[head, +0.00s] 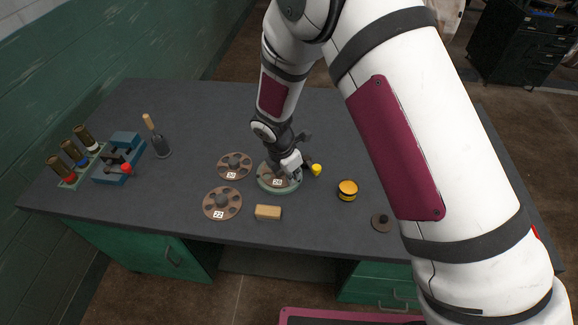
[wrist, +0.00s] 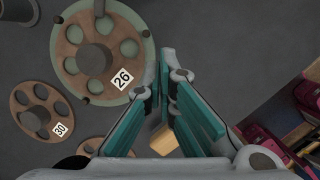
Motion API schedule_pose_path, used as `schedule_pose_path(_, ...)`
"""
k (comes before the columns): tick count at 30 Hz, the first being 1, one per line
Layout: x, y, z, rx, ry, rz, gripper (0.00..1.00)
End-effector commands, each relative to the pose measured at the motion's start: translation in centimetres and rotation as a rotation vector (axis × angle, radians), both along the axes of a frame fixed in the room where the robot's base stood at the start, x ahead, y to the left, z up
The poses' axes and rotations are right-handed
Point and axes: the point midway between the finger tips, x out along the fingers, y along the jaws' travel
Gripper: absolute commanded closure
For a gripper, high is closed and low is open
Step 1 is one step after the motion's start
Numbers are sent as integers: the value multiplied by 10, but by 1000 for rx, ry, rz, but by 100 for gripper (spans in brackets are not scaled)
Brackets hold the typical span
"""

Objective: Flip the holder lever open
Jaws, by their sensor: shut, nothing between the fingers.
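The holder is a round green base (head: 279,188) with a brown shell plate marked 26 (head: 270,178) on it; in the wrist view the green rim (wrist: 147,50) and plate (wrist: 72,52) show at upper left. A yellow knob (head: 316,169), seemingly the lever's end, sticks out to the holder's right in the head view. I cannot make out the knob in the wrist view. My gripper (head: 291,168) is low over the right part of the holder, close to the knob. In the wrist view its fingers (wrist: 168,62) are shut and empty, beside the green rim. Contact with the lever cannot be told.
Plates marked 30 (head: 235,165) and 22 (head: 222,204) lie left of the holder. A wooden block (head: 268,212) is in front, a yellow-black tin (head: 347,190) to the right. A blue press with a red knob (head: 126,168) stands far left. The table's back is clear.

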Motion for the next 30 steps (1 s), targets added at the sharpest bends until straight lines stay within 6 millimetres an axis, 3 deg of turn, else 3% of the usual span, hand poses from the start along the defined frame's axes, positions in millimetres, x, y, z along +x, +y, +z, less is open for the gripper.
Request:
schedule_pose_path(3, 3, -5, -17, 0, 1, -1, 100)
schedule_pose_path(12, 27, -29, -14, 1, -1, -1, 100)
schedule_pose_path(30, 30, -34, -14, 2, -2, 20, 100)
